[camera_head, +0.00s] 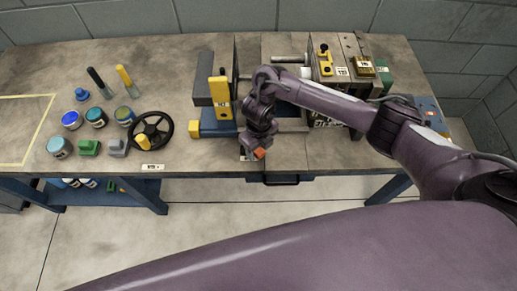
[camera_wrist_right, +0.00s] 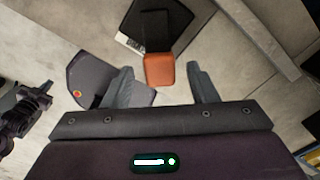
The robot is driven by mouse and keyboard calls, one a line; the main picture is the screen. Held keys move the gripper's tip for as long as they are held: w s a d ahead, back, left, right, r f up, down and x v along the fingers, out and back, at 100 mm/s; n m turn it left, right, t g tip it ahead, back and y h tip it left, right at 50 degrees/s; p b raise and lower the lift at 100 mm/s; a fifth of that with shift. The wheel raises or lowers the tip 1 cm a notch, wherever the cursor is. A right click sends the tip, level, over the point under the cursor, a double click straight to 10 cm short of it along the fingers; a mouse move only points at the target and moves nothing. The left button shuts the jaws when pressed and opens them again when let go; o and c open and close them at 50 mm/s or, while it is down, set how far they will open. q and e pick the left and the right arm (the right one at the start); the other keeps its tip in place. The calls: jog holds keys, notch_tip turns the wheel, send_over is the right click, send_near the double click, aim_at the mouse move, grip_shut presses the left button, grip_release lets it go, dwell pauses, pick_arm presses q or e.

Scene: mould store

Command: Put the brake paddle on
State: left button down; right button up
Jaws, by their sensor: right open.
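The brake paddle, an orange block on a dark stem, shows in the head view (camera_head: 259,153) by the bench's front edge. In the right wrist view the orange paddle (camera_wrist_right: 160,70) stands out from a black plate with a white label. My right gripper (camera_head: 257,147) points down there and partly hides the paddle and its plate. In the right wrist view my right gripper (camera_wrist_right: 160,85) is open, with the orange end between its two grey fingers and a gap on both sides. My left gripper does not show clearly in either view.
A black handwheel (camera_head: 152,130) lies left of the gripper, with several jars and two upright handles (camera_head: 124,78) beyond. A yellow-and-blue clamp (camera_head: 219,98) stands close behind the gripper. A machine block (camera_head: 330,95) fills the right. A drawer handle (camera_head: 281,180) sits under the bench edge.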

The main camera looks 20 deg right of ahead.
jog(key=shift+f, duration=0.4)
jog(key=c, duration=1)
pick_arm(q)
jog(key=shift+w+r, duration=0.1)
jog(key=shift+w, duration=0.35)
